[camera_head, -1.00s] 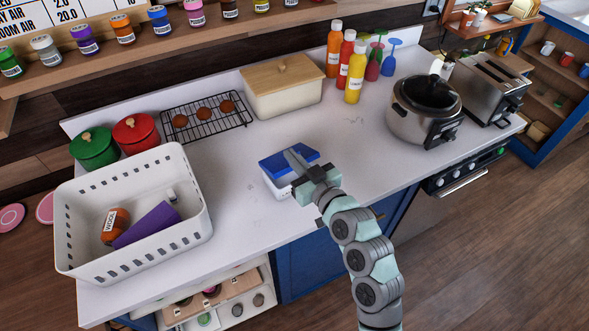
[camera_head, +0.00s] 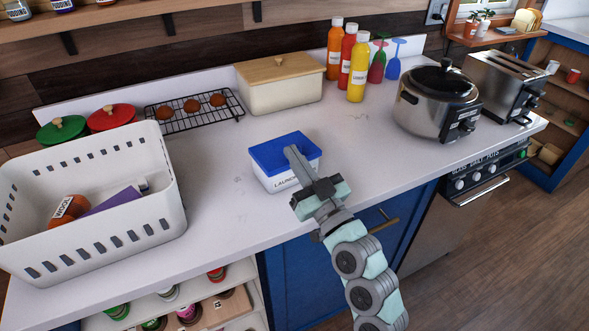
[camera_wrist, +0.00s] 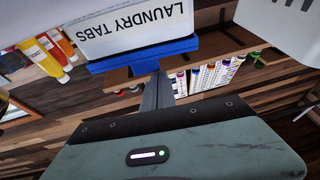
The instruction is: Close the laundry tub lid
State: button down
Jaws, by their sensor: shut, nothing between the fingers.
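The laundry tub (camera_head: 283,176) is a small white box with a blue lid (camera_head: 278,152), standing on the counter near its front edge. The lid lies over the tub's top and looks level. In the wrist view the tub (camera_wrist: 125,25) appears upside down, its label reading "LAUNDRY TABS", with the lid (camera_wrist: 145,54) as a blue band. My gripper (camera_head: 291,150) is shut and empty. Its fingertips are at the lid's front right part and hide a little of it; I cannot tell whether they touch. The fingers (camera_wrist: 157,82) also show in the wrist view.
A white perforated basket (camera_head: 95,245) stands left on the counter (camera_head: 225,205). A cooling rack (camera_head: 195,118), a cream bin (camera_head: 280,98) and sauce bottles (camera_head: 357,75) stand behind the tub. A pot cooker (camera_head: 437,105) and toaster (camera_head: 503,85) are right. Counter around the tub is clear.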

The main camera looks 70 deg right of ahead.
jog(key=shift+s+f+b, duration=0.1)
jog(key=shift+f+b, duration=0.05)
jog(key=shift+b, duration=0.35)
notch_tip(320, 180, up, 5)
jog(key=p, duration=0.4)
jog(key=f+b+v, duration=0.1)
jog(key=b+v, duration=0.1)
jog(key=v, duration=0.8)
jog(key=shift+h, duration=0.3)
